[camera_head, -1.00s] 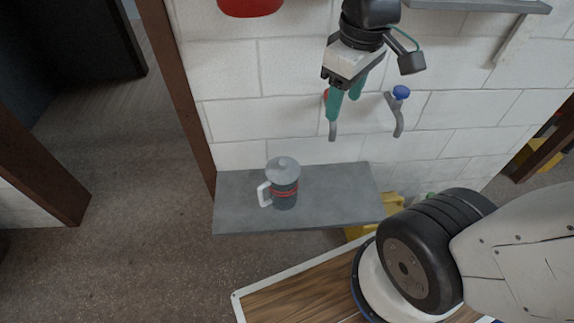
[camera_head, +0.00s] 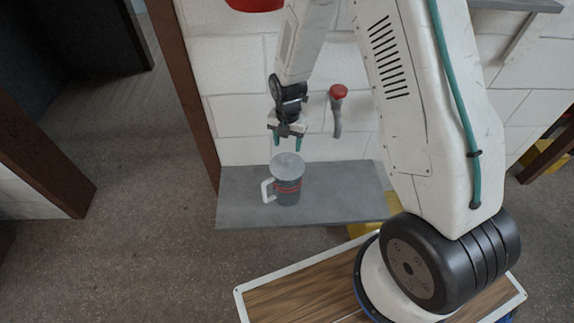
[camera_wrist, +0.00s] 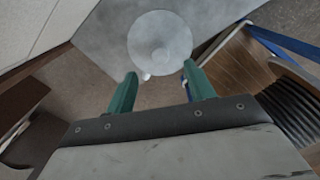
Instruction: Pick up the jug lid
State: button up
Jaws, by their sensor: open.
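The jug lid (camera_head: 287,165) is a round pale grey disc on top of the dark jug (camera_head: 288,188), which has red bands and a white handle on its left. The jug stands upright on a grey shelf (camera_head: 235,200). My gripper (camera_head: 288,143) points down just above the lid, apart from it, its green fingers open and empty. In the wrist view the lid (camera_wrist: 160,40) lies beyond and between the open fingertips of my gripper (camera_wrist: 160,72). The lid hides most of the jug there.
A red-topped grey tool (camera_head: 337,108) hangs on the white block wall (camera_head: 235,110) to the right of my gripper. A red object (camera_head: 256,4) is at the top edge. The shelf is bare around the jug. A wooden board (camera_head: 300,295) lies in front.

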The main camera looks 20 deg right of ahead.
aim_at(287, 157)
notch_tip(287, 157, down, 8)
jog(key=shift+a+f, duration=0.1)
jog(key=shift+f, duration=0.1)
dwell(0.3)
jog(key=c, duration=1.1)
